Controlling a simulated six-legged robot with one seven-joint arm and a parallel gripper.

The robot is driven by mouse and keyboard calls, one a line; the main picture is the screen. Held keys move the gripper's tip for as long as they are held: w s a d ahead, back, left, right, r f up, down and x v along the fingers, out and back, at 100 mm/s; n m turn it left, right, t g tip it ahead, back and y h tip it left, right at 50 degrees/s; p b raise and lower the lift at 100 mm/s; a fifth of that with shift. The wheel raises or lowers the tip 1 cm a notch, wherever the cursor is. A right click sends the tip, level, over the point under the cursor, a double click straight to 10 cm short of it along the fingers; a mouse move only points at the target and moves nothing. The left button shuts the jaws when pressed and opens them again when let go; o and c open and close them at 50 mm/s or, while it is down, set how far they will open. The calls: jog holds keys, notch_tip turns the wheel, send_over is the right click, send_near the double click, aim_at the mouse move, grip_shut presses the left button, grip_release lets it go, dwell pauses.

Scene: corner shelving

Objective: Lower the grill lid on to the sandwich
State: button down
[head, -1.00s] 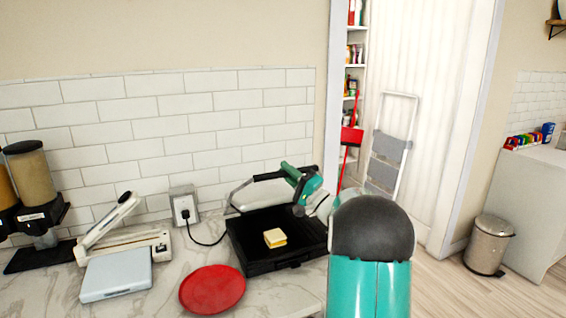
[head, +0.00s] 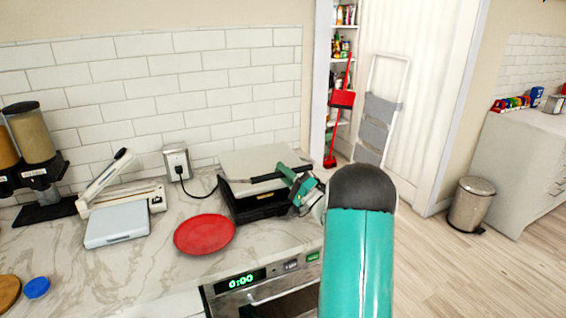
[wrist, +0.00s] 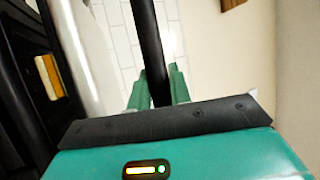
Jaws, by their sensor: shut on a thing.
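The grill (head: 258,208) is a black appliance on the counter. Its silver lid (head: 262,160) is tilted down over the base, with a dark gap at the front in the head view. In the wrist view the handle (wrist: 150,45) runs between the fingers of my gripper (wrist: 158,92).
A red plate (head: 205,234) lies left of the grill. A wall outlet (head: 177,163) with a cord is behind. A slicer-like device (head: 120,195) and dispensers (head: 32,150) stand further left. An oven display (head: 240,280) is below the counter edge. Open floor lies at right.

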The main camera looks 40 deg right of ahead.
jog(key=f, duration=0.2)
jog(key=s+f, duration=0.1)
jog(key=f, duration=0.1)
jog(key=shift+a, duration=0.1)
jog(key=shift+w, duration=0.1)
jog(key=c, duration=1.3)
grip_release()
jog(key=shift+w+f, duration=0.1)
jog(key=v, duration=1.4)
jog(key=shift+a+r, duration=0.1)
jog(key=shift+r, duration=0.1)
